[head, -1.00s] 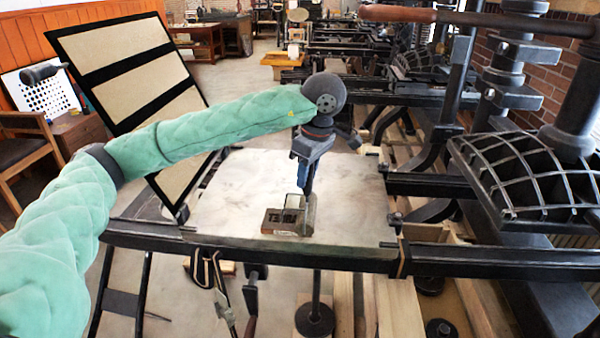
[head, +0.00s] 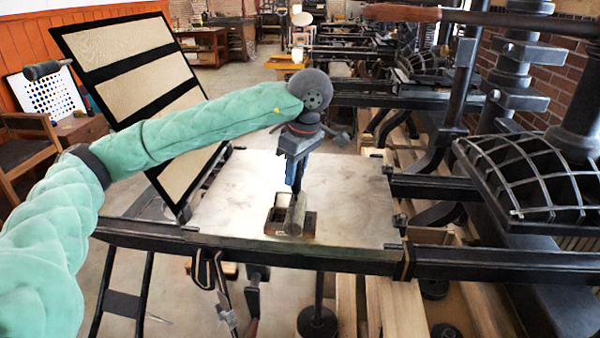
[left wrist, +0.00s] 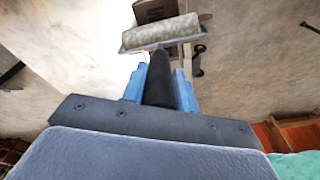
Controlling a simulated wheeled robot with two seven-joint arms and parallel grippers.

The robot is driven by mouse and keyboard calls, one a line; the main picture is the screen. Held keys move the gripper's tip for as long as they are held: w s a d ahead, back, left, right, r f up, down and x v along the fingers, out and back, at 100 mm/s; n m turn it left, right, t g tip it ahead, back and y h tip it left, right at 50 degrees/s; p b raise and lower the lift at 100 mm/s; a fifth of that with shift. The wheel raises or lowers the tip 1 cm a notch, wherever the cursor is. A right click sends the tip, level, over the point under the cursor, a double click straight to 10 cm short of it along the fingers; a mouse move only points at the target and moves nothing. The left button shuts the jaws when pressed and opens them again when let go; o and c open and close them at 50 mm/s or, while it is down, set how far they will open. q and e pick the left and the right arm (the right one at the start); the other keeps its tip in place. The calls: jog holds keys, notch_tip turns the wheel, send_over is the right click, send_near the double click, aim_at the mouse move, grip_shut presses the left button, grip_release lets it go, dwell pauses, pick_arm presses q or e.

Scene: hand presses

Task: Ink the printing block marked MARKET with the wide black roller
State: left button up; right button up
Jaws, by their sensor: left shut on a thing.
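My left gripper (head: 293,178) is shut on the black handle (left wrist: 160,84) of a roller, its blue fingers on either side. The roller's wide cylinder looks grey, not black, and shows in the head view (head: 295,213) and the left wrist view (left wrist: 160,32). A brown printing block (head: 275,222) lies on the pale press bed (head: 346,205), near its front edge. The roller is over the middle of the block and hides part of it; I cannot tell whether they touch. The block also shows in the left wrist view (left wrist: 150,10). Its lettering is not readable now. My right gripper is not in view.
A hinged frame with dark bars (head: 130,75) stands tilted up at the bed's left. A black rail (head: 300,254) runs along the front. A ribbed press head (head: 530,175) and black post stand at the right. The bed around the block is clear.

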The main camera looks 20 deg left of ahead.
pick_arm(q)
jog(key=s+a+b, duration=0.1)
jog(key=a+b, duration=0.1)
jog(key=a, duration=0.4)
jog(key=shift+s+a+f, duration=0.15)
jog(key=shift+s+a, duration=0.05)
jog(key=shift+s, duration=0.2)
dwell(0.4)
jog(key=shift+d+r+p, duration=0.1)
jog(key=shift+r+p, duration=1.75)
jog(key=shift+r, duration=0.75)
jog(key=shift+w, duration=0.1)
